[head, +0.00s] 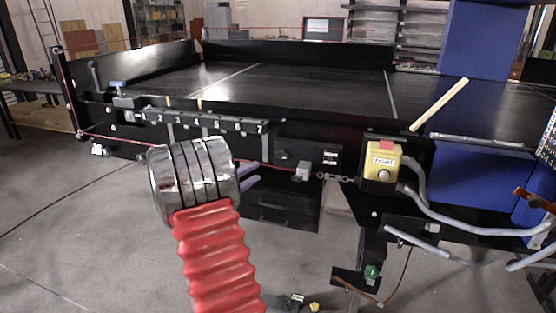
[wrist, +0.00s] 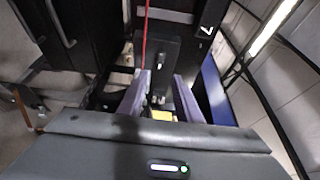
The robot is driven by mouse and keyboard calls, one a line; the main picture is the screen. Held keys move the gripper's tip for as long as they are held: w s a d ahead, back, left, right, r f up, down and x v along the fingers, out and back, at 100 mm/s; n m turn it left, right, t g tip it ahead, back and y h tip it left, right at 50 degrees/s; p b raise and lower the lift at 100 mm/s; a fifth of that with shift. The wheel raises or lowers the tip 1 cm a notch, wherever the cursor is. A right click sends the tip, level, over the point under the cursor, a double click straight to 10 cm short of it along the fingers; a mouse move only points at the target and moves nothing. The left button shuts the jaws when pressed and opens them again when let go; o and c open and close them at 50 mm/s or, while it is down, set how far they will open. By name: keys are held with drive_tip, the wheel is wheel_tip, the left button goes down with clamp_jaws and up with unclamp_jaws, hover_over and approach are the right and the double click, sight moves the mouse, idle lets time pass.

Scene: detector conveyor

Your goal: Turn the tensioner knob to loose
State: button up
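A yellow box (head: 380,155) labelled TIGHT hangs on the conveyor's front side at the right in the head view. It has a red top and a round grey knob (head: 384,174) below the label. I cannot tell for certain that this is the tensioner knob. My gripper (head: 256,172) is left of the box and apart from it, partly hidden behind my chrome wrist ring. In the wrist view my gripper (wrist: 160,92) has its two purple fingers spread apart, with nothing held. A dark bracket with a small light fitting (wrist: 162,115) shows between them.
A red cord runs along the conveyor (head: 300,90) to a small grey block (head: 303,172), with a chain to the yellow box. Grey hoses (head: 460,218) leave the box. A numbered strip (head: 205,123) lies along the conveyor's edge.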

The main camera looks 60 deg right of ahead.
sight(280, 158)
drive_tip(key=x, duration=1.3)
drive_tip(key=shift+d, duration=0.4)
drive_tip(key=shift+c, duration=0.7)
clamp_jaws()
